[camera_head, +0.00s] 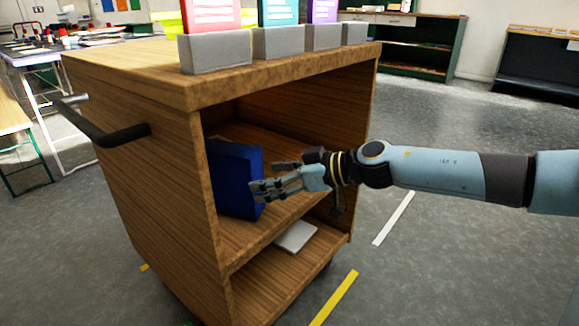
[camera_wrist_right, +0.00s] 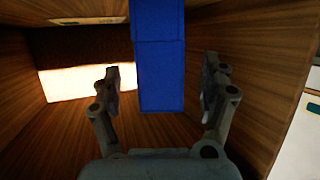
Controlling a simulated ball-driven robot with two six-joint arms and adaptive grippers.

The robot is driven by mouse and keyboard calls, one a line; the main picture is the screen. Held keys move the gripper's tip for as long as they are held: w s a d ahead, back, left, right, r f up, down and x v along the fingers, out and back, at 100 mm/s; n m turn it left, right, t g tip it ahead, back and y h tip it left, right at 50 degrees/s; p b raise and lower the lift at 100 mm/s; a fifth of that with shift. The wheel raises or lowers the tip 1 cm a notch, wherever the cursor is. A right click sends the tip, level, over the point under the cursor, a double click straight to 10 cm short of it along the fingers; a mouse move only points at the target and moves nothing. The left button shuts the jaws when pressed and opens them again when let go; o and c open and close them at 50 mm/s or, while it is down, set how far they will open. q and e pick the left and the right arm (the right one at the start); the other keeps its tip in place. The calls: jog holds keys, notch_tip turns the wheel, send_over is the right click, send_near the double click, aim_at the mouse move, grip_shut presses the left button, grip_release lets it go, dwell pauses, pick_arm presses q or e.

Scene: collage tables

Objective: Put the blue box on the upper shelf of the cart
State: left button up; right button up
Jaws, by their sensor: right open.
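The blue box (camera_head: 236,179) stands upright on the upper shelf (camera_head: 272,231) inside the wooden cart (camera_head: 160,165), near its left wall. My right gripper (camera_head: 262,188) is at the cart's open side, beside the box's right edge. In the right wrist view the blue box (camera_wrist_right: 160,60) is a tall blue block between and beyond the two open fingers of my right gripper (camera_wrist_right: 160,95). Neither finger clearly touches the box in that view. My left gripper is not in view.
Grey holders (camera_head: 277,42) with coloured cards stand on the cart top. A flat light-grey item (camera_head: 296,236) lies on the lower shelf. A black handle (camera_head: 105,130) sticks out at the cart's left. Open floor (camera_head: 450,240) lies to the right, with dark shelving behind.

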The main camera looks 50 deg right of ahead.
jog(key=s+d+f+m+g+h+p, duration=0.1)
jog(key=s+d+f+m+g+h, duration=0.2)
jog(key=s+f, duration=0.55)
jog(key=s+d+f+m+h+p, duration=0.1)
jog(key=s+d+f+m+h, duration=0.15)
jog(key=s+f+h, duration=0.4)
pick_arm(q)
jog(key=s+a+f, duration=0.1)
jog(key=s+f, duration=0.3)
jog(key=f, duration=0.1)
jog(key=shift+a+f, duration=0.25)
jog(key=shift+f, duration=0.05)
pick_arm(e)
jog(key=s+a+f+g+y, duration=0.1)
jog(key=s+a+f+g, duration=0.2)
jog(key=s, duration=0.4)
jog(key=s+a+f+n+g+y, duration=0.1)
jog(key=s+a+f+g, duration=0.2)
jog(key=s+a+f, duration=0.2)
jog(key=s+a+f+g+y, duration=0.1)
jog(key=s+a+f+g, duration=0.2)
jog(key=s, duration=0.8)
notch_tip(320, 180, down, 5)
jog(key=shift+a+r+g, duration=0.15)
jog(key=shift+a+g, duration=0.15)
jog(key=shift+a, duration=0.75)
jog(key=shift+s, duration=0.1)
